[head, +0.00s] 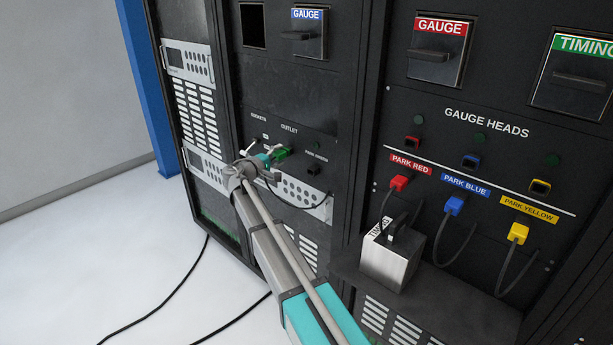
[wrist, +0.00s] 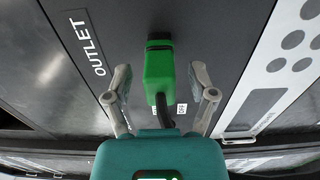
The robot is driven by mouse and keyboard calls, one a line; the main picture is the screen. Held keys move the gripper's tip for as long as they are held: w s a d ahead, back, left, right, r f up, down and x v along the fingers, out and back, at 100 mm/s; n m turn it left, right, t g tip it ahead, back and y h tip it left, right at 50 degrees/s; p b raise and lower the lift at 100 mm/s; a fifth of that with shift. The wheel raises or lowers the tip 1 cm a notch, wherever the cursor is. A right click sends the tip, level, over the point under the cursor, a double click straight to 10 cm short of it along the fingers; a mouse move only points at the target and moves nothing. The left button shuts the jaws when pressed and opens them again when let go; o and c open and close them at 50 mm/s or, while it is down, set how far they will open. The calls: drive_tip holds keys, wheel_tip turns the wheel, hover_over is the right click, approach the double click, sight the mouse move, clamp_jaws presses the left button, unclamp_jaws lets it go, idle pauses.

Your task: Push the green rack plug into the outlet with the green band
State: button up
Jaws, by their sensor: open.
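The green rack plug (wrist: 158,72) is at the panel under the OUTLET label (wrist: 85,45); in the head view it (head: 282,154) shows just beyond my gripper (head: 266,162). Its far end meets a black part (wrist: 159,43) in the wrist view; I cannot tell how deep it sits. A dark cable leaves its near end. My gripper (wrist: 161,76) is open, with one finger on each side of the plug and a visible gap to each. I cannot make out a separate green band on the outlet.
A white-grey perforated panel (wrist: 285,65) is at the right in the wrist view. A dark park socket (head: 313,170) is right of the plug. Further right are red (head: 399,182), blue (head: 454,205) and yellow plugs (head: 517,233) and a TIMING box (head: 388,262) on a shelf.

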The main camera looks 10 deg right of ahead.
sight(275, 157)
drive_tip(key=shift+a, duration=0.1)
drive_tip(key=shift+v, duration=3.45)
